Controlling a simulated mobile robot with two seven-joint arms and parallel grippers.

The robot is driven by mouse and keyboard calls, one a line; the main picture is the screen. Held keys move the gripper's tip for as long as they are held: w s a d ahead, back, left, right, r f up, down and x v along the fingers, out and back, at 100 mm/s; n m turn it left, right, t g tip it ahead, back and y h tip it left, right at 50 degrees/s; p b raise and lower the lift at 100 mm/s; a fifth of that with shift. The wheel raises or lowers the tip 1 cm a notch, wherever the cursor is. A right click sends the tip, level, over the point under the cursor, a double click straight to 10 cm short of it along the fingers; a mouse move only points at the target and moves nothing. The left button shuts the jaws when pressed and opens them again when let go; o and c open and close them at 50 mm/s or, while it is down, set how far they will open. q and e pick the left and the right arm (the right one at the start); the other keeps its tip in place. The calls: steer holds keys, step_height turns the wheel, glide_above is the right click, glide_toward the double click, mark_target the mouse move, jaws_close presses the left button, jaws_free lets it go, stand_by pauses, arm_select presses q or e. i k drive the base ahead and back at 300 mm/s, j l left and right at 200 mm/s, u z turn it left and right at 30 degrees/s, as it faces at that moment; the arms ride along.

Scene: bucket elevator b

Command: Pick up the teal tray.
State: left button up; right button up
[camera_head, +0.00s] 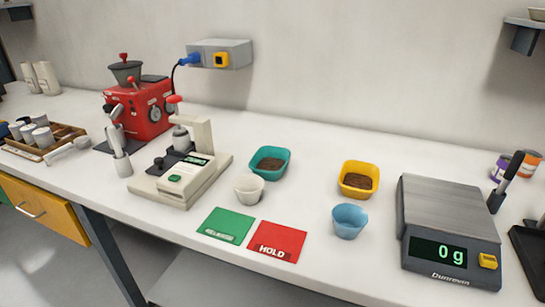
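The teal tray (283,158) is a small square-cornered dish on the white counter, just right of the white and grey press machine. Brown grounds (270,164) lie in it. A white cup (249,188) stands close in front of it and slightly left. Neither of my grippers shows in the head view.
A yellow tray (359,180) with brown contents and a blue cup (349,221) stand to the right. The grey scale (450,222) reads 0 g. The press machine (185,168) stands left. Green (226,225) and red (276,241) cards lie in front. The counter behind the teal tray is clear.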

mark_target(269, 162)
steer(key=k+l+z, duration=0.2)
steer(key=z, duration=0.2)
steer(key=k+l+z, duration=0.4)
steer(key=i+j, duration=0.05)
steer(key=i, duration=0.05)
